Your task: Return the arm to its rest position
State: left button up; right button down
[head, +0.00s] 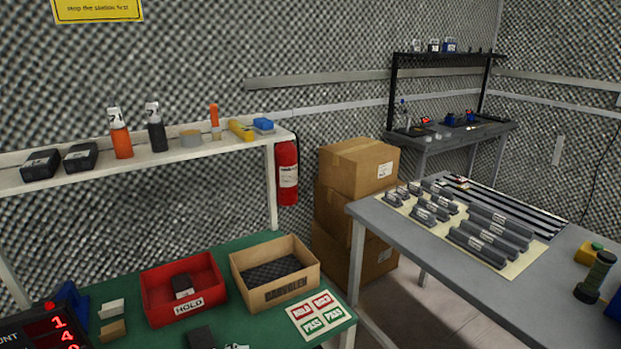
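Neither of my grippers shows clearly in the head view, and no arm can be made out. At the bottom edge a dark block (200,338) is cut off by the frame, with a small pale shape beside it; I cannot tell what they are. The green-topped bench (222,339) holds a red bin marked HOLD (150,290) with a dark item inside. To its right stands a cardboard-coloured box (313,270) with a dark lining. A card with red HOLD and green PASS labels (297,312) lies at the bench's right end.
A white shelf (232,146) with bottles and small items overhangs the bench. A counter display (50,332) stands front left. A grey table (400,243) with rows of dark parts is at right. Stacked cartons (352,170) and a fire extinguisher (287,172) stand behind.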

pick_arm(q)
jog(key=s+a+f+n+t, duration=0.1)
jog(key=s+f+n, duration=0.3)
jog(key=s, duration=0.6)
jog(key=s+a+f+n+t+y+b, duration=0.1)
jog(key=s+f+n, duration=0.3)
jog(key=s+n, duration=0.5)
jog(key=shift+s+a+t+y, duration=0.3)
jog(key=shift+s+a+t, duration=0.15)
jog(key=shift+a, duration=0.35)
